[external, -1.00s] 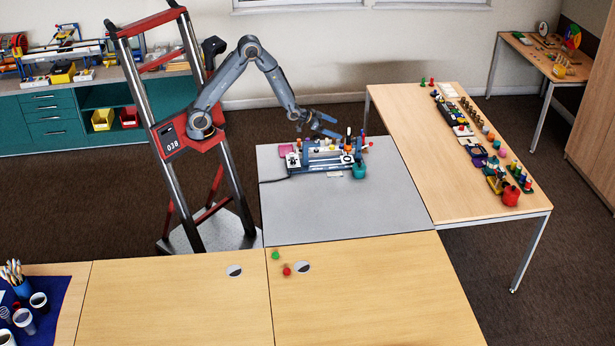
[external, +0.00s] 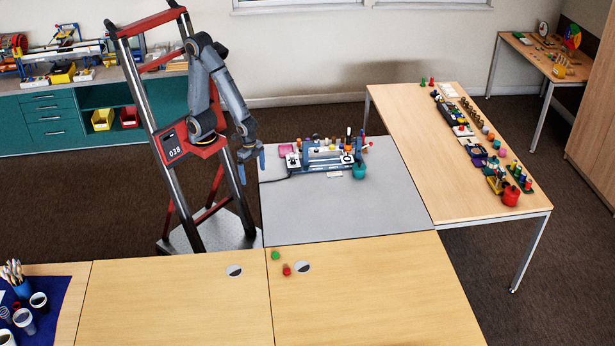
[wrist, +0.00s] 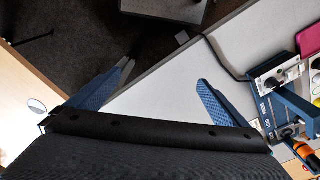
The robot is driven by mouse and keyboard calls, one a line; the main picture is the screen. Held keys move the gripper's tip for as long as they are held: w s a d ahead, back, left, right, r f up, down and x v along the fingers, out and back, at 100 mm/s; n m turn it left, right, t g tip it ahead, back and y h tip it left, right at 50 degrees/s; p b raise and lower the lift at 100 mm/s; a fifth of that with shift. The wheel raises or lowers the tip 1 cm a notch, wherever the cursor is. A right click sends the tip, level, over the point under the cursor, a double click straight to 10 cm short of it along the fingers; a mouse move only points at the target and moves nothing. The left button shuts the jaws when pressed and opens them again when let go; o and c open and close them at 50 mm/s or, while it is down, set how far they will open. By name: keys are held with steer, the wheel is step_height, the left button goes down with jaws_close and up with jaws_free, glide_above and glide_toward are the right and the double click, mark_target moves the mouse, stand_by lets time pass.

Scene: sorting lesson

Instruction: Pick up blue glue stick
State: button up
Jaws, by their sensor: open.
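I cannot make out a blue glue stick for certain in either view. A blue-and-white bench device (external: 320,158) stands at the back of the grey table, with small coloured items crowded behind and beside it. Part of this device (wrist: 282,80) shows at the right edge of the wrist view. My gripper (external: 251,166) hangs at the left edge of the grey table, left of the device and apart from it. In the wrist view my gripper (wrist: 165,76) has its blue fingers spread, with nothing between them.
The grey table (external: 340,215) is mostly bare at the front. A teal pot (external: 359,171) stands right of the device, and a pink block (external: 286,149) is at its left. A green piece (external: 275,255) and a red piece (external: 287,269) are on the wooden table in front.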

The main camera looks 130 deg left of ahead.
steer(key=shift+s+d, duration=0.35)
steer(key=shift+s, duration=0.1)
steer(key=c, duration=0.4)
steer(key=shift+s, duration=0.1)
steer(key=c, duration=1.5)
